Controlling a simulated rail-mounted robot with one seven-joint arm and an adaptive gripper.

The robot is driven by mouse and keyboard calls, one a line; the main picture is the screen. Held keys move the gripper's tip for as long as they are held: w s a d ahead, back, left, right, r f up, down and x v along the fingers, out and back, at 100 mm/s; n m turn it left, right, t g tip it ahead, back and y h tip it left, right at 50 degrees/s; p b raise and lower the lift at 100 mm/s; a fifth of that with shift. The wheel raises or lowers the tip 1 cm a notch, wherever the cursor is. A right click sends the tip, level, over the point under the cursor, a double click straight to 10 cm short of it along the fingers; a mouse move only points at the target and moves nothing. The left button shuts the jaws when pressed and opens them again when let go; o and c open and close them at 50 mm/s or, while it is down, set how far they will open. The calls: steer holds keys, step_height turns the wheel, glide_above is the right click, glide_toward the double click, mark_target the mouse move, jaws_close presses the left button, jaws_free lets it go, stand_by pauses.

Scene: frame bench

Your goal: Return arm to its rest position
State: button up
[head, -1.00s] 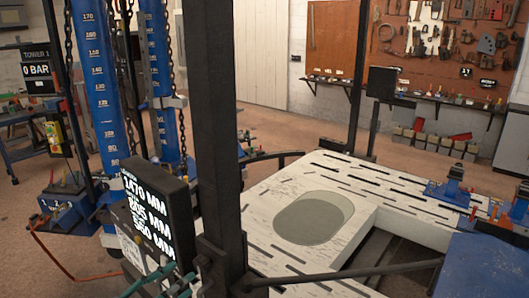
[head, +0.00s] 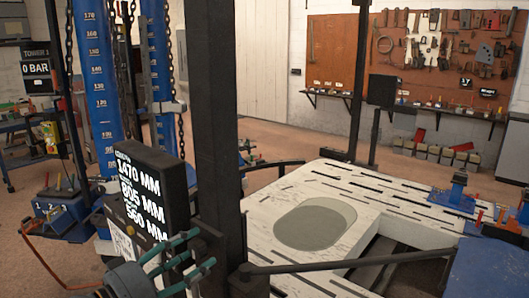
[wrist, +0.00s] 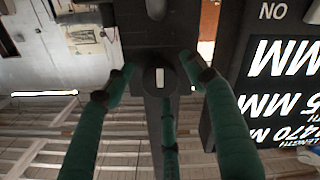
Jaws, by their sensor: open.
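My gripper (head: 200,255) is at the lower left of the head view, in front of the dark upright post and just below the measurement display. Its teal fingers are spread, with nothing between them. In the wrist view my gripper (wrist: 162,75) shows several teal fingers apart and empty, pointing toward a dark post (wrist: 155,125) with a small pale slot. I cannot tell whether a finger touches the post. The rest of my arm is mostly out of view.
The display (head: 147,192) stands close beside my gripper, and also fills the right of the wrist view (wrist: 285,90). The dark post (head: 215,120) and a low bar (head: 350,263) bound the white slotted bench (head: 380,200). Blue towers (head: 98,80) with chains stand left. Open floor lies behind.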

steer(key=m+b, duration=0.1)
steer(key=m, duration=0.4)
steer(key=shift+s+a+m, duration=0.15)
steer(key=shift+m, duration=0.35)
steer(key=shift+v, duration=0.9)
